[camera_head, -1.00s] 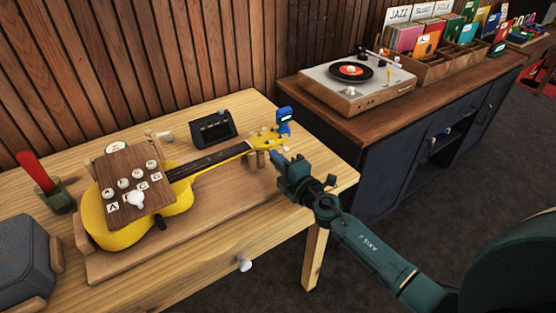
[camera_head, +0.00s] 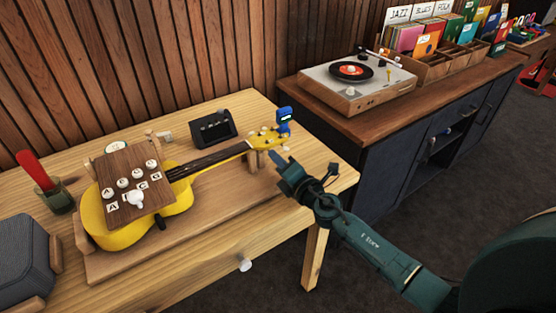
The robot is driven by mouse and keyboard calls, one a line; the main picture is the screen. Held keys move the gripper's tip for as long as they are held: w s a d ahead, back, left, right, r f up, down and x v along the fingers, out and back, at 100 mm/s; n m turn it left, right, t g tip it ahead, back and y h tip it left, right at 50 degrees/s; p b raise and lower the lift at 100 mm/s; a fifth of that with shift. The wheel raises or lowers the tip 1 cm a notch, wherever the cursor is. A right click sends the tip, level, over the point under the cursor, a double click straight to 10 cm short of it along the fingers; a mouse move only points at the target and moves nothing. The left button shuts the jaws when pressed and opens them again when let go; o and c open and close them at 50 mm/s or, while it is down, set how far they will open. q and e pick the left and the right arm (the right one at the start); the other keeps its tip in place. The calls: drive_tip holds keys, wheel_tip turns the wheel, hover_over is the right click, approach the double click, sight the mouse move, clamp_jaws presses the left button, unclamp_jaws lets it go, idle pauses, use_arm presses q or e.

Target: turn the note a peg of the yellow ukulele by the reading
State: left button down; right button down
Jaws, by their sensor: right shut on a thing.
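The yellow ukulele (camera_head: 183,200) lies on a wooden cradle (camera_head: 170,236) on the table, its headstock (camera_head: 265,143) pointing right. Several pale pegs show along the headstock. A blue clip-on tuner (camera_head: 284,122) stands at the headstock's far end, its small screen unreadable. My right gripper (camera_head: 277,160) is at the near side of the headstock, shut on a peg that its fingers mostly hide. I cannot read which note this peg belongs to. A brown board (camera_head: 128,168) with white knobs and letter labels covers part of the ukulele's body. My left gripper is out of view.
A dark device (camera_head: 212,128) stands behind the neck. A green cup (camera_head: 58,198) with a red-handled tool and a grey speaker (camera_head: 22,258) are at the left. A turntable (camera_head: 357,82) and record crates (camera_head: 440,64) stand on the cabinet. The table's front right is clear.

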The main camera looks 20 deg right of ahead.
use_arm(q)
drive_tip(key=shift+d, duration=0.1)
use_arm(e)
drive_tip(key=shift+n, duration=1.3)
drive_tip(key=c, duration=1.5)
unclamp_jaws()
drive_tip(key=shift+c, duration=0.2)
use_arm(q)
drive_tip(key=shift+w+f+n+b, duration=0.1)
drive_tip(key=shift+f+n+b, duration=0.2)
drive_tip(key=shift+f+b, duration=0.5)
use_arm(e)
drive_tip(key=v, duration=1.3)
